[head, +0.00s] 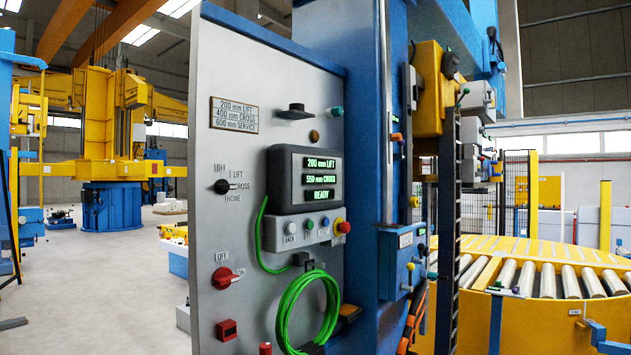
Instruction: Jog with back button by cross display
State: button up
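The display (304,178) on the grey control panel (240,60) is lit and reads "200 mm LIFT", "550 mm CROSS" and "READY" in green. Below it is a small button box (302,241). The pale back button (291,228) is at its left end, labelled BACK. A green button, a blue button and a red knob on a yellow base (342,227) sit to its right. A plate (234,115) reads "200 mm LIFT, 400 mm CROSS, 600 mm SERVICE". The black selector (222,186) appears to point right, towards CROSS. My gripper is not in view.
A red rotary switch (228,277) is low on the panel. A coiled green cable (308,308) hangs under the button box. A blue column (364,120) stands right of the panel, with a roller conveyor (549,280) beyond. Open floor (110,285) lies to the left.

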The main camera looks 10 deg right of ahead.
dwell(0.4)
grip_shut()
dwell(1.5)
